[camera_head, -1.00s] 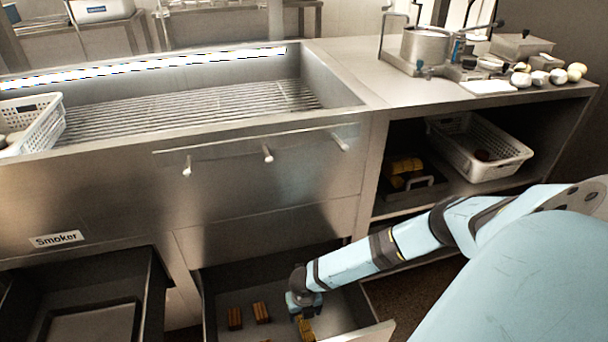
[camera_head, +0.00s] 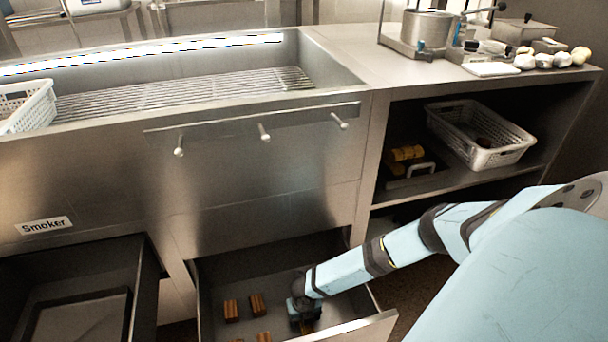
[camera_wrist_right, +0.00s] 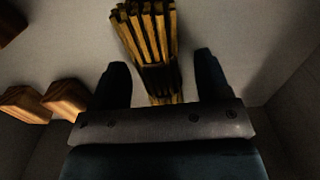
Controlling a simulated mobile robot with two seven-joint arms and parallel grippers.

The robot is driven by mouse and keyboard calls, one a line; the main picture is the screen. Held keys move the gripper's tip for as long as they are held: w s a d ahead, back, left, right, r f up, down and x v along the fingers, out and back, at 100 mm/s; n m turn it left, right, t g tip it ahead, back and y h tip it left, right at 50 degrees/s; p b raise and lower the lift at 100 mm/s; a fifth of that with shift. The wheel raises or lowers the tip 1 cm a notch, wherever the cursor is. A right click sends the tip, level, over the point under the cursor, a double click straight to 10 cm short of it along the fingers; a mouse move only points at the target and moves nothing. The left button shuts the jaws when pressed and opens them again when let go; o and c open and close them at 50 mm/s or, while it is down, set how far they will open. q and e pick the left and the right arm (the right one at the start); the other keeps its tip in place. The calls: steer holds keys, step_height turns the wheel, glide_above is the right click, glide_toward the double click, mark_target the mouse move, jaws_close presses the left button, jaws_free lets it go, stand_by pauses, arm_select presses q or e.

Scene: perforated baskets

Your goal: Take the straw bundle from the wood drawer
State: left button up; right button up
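The open wood drawer (camera_head: 372,329) is below the smoker. My right gripper (camera_head: 304,326) reaches down into it, and in the right wrist view my right gripper (camera_wrist_right: 164,88) has its two dark fingers apart. The yellow straw bundle (camera_wrist_right: 150,30) lies on the drawer floor between and beyond the fingers, tied with a dark band. The fingers show gaps on both sides of it. In the head view the arm and gripper mostly hide the bundle. My left gripper does not show.
A second open drawer (camera_head: 150,285) is at the left. A white perforated basket (camera_head: 478,140) sits on the right shelf.

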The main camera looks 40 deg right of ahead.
steer(key=c, duration=0.9)
